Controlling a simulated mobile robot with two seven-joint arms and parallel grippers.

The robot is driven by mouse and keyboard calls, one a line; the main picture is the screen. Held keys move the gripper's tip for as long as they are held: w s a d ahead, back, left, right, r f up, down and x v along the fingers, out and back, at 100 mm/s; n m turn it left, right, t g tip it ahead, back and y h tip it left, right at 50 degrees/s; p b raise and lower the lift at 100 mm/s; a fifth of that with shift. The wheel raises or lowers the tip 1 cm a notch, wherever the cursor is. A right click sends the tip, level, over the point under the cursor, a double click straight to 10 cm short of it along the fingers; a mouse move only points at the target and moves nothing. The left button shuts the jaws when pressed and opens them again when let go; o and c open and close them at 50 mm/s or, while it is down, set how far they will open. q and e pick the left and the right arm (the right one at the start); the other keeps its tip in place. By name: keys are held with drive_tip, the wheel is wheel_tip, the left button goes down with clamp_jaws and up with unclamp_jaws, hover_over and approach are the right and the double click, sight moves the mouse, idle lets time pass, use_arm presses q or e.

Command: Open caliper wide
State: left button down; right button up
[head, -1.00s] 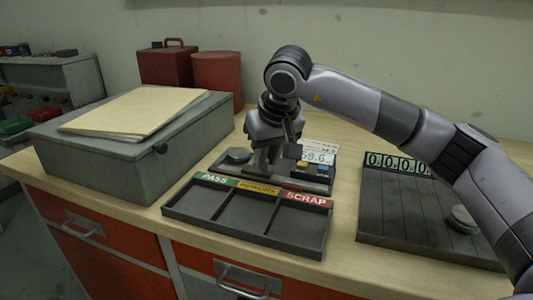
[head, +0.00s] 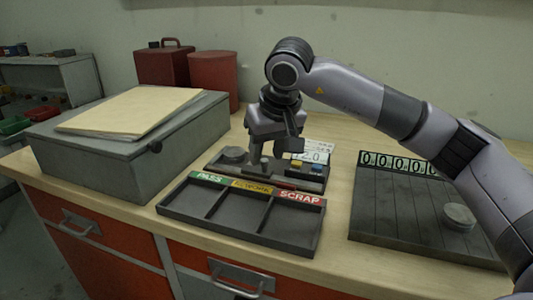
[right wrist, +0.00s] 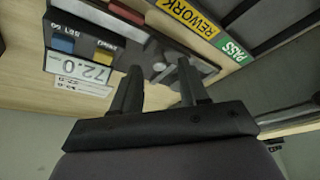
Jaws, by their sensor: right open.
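The dark digital caliper (head: 285,184) lies on the bench behind the sorting tray. Its display (right wrist: 78,66) reads 72.0 in the right wrist view, with coloured buttons (right wrist: 88,47) next to it. A grey disc (head: 235,154) sits at its left end. My right gripper (head: 263,163) points down over the caliper, left of the display. Its fingers are apart in the right wrist view (right wrist: 158,80), close to the caliper's metal parts; I cannot tell whether they touch. The jaw gap is partly hidden. My left gripper is not in view.
A three-compartment tray (head: 238,222) labelled PASS, REWORK and SCRAP stands in front, empty. A grey slatted board (head: 395,210) with a zero counter and a round part (head: 458,217) is at right. A grey box (head: 130,150) with folders is at left.

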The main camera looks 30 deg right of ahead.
drive_tip(key=v, duration=0.6)
drive_tip(key=shift+f, duration=0.1)
